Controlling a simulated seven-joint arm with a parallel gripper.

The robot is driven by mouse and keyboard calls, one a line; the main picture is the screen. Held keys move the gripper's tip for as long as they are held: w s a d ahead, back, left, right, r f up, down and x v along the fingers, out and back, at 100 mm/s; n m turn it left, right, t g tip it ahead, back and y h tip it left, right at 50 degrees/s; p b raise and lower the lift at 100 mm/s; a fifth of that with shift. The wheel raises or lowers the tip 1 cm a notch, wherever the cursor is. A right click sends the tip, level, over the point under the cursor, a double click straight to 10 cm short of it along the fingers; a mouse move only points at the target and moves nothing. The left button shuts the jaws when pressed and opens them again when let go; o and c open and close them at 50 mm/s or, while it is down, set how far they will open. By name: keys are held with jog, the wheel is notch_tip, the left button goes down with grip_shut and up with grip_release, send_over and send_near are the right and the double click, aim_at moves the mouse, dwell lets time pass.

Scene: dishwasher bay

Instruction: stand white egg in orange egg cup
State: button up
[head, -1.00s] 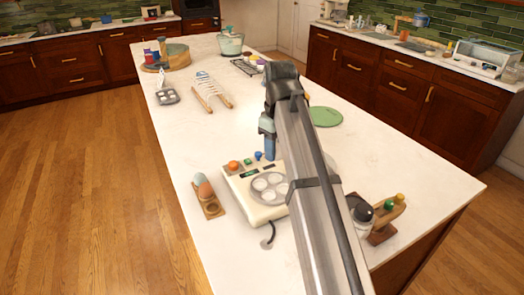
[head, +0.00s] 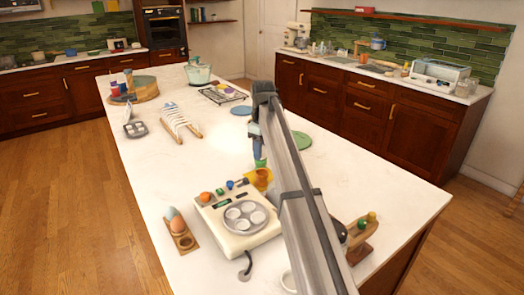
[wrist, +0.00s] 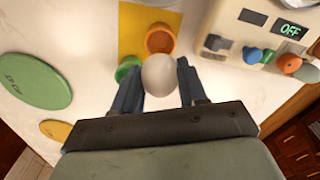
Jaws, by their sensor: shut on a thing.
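The white egg (wrist: 159,76) sits between the two blue fingers of my gripper (wrist: 158,72) in the wrist view, and the gripper is shut on it. The orange egg cup (wrist: 160,38) stands just beyond the egg on a yellow mat (wrist: 131,28); its opening shows empty. The orange cup (head: 263,175) also shows in the head view, just below and right of my gripper (head: 257,152). A green egg cup (wrist: 127,67) stands beside the egg, to its left. The egg is hidden in the head view.
An egg cooker (head: 238,219) with knobs and an OFF display stands close beside the mat. A wooden holder (head: 180,235) with an egg is to its left. A green disc (wrist: 35,81) lies on the counter. The counter's middle is largely clear.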

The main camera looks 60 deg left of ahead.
jog(key=shift+f, duration=2.75)
jog(key=shift+f, duration=0.6)
dwell(0.3)
jog(key=o, duration=0.7)
jog(key=shift+o, duration=0.4)
jog(key=shift+o, duration=1.3)
jog(key=shift+r, duration=0.15)
jog(key=shift+r, duration=3.85)
